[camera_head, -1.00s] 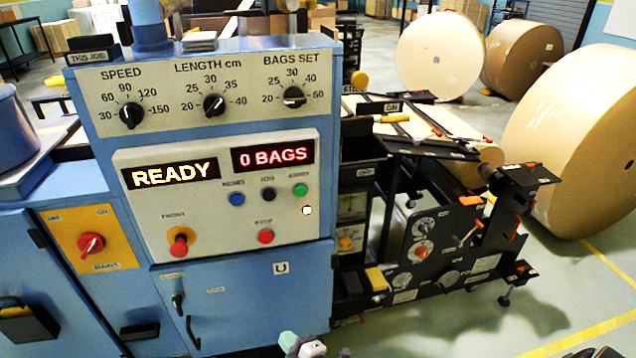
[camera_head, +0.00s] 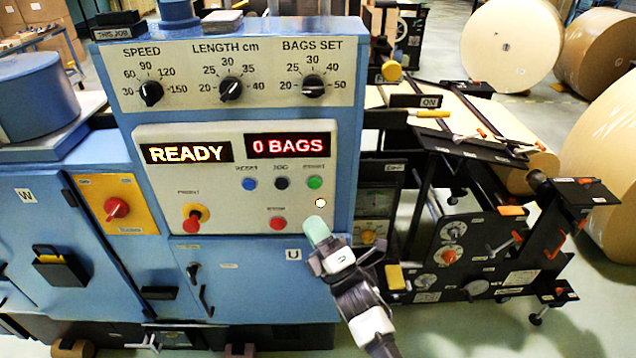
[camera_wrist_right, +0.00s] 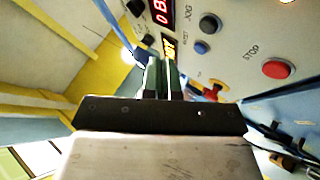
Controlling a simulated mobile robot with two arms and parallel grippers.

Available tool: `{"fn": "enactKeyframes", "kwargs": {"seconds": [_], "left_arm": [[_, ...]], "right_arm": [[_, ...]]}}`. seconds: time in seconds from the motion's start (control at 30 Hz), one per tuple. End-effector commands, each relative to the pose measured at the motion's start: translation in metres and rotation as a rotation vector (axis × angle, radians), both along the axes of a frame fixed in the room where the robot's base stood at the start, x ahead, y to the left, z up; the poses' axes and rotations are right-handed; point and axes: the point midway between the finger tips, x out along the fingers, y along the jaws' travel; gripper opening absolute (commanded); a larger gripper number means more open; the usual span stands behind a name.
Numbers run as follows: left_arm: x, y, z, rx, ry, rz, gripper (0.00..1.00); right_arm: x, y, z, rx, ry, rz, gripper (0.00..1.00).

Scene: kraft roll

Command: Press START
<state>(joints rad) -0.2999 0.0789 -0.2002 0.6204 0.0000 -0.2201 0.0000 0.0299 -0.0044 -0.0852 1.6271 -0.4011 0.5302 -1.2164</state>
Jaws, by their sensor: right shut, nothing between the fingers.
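The green START button (camera_head: 314,183) is at the right end of the button row on the cream control panel (camera_head: 255,208), under the red "0 BAGS" display. My right gripper (camera_head: 317,229) is shut and empty, its pale green fingertips below START and to the right of the red STOP button (camera_head: 277,223). In the head view I cannot tell how far its tips are from the panel. In the right wrist view the shut fingers (camera_wrist_right: 161,75) point toward the panel, with STOP (camera_wrist_right: 276,69) to their right. START is not visible there. My left gripper is not in view.
A blue RESET button (camera_head: 250,183) and a dark JOG button (camera_head: 282,183) sit left of START. A red knob on yellow (camera_head: 194,218) is at lower left. The display (camera_head: 187,152) reads READY. Black machinery (camera_head: 450,255) stands to the right, with paper rolls (camera_head: 510,45) behind.

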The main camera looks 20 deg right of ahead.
Motion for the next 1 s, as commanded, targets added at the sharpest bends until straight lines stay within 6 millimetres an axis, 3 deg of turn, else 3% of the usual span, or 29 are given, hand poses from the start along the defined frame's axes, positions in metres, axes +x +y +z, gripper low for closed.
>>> {"fn": "enactKeyframes", "kwargs": {"seconds": [0.33, 0.7, 1.0], "left_arm": [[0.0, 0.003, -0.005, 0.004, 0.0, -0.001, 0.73], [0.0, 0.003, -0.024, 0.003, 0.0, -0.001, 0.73], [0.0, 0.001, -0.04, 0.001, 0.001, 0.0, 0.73]], "right_arm": [[0.01, -0.003, -0.002, 0.0, 0.002, 0.0, 0.0], [0.059, -0.017, -0.003, 0.001, 0.001, 0.0, 0.0], [0.082, -0.024, -0.002, 0.001, 0.002, 0.001, 0.0]]}}
